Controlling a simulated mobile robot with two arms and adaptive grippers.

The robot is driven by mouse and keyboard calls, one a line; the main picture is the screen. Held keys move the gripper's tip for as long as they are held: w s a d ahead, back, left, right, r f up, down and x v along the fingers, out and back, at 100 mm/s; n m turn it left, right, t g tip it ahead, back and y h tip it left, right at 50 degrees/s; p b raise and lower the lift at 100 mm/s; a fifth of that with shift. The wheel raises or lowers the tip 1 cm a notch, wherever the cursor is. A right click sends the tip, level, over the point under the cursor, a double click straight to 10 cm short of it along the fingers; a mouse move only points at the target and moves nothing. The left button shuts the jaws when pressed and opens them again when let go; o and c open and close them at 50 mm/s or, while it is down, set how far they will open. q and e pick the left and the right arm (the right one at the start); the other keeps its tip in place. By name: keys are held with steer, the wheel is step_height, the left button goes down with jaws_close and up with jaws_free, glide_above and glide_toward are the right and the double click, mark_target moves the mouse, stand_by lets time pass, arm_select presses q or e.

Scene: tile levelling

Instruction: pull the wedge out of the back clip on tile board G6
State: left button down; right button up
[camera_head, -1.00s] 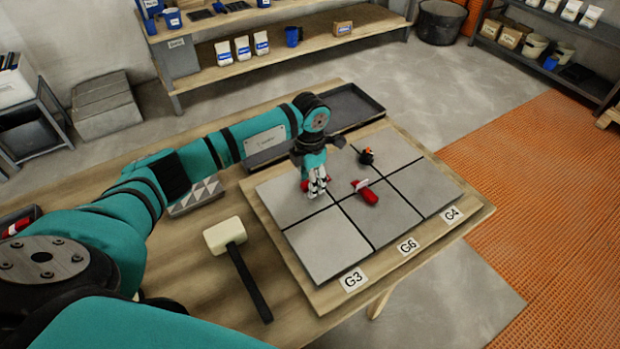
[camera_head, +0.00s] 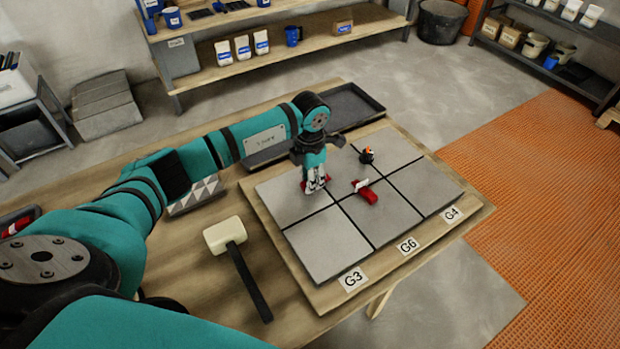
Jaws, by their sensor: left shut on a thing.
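The tile board (camera_head: 316,299) lies on the table and carries grey tiles in two rows, with tags G3 (camera_head: 352,280), G6 (camera_head: 408,246) and G4 (camera_head: 451,214) along its front edge. My left gripper (camera_head: 315,188) points down over the left-hand joint between tiles. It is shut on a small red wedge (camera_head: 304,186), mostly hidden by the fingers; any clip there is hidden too. Another red wedge (camera_head: 368,196) sits by a white clip (camera_head: 360,184) near the board's middle. My right gripper is out of view.
A small black and orange object (camera_head: 367,155) stands on the back tiles. A white-headed mallet (camera_head: 225,235) lies left of the board. A dark tray (camera_head: 355,103) lies behind it. Right of the table are open floor and orange matting (camera_head: 535,190).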

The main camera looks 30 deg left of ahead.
mark_target(291, 195)
arm_select(q)
steer(key=shift+s+a, duration=0.2)
steer(key=shift+s, duration=0.1)
stand_by(0.4)
steer(key=shift+s+a+p, duration=0.2)
steer(key=shift+s+p, duration=0.15)
steer(key=shift+s+a+r+p, duration=0.1)
steer(key=shift+s+a+p, duration=0.4)
steer(key=shift+s, duration=0.4)
steer(key=shift+s+a+p, duration=0.4)
steer(key=shift+s+a, duration=0.15)
steer(key=shift+s, duration=0.35)
steer(key=shift+r, duration=0.1)
steer(key=shift+r+p, duration=1.9)
steer(key=shift+r, duration=1)
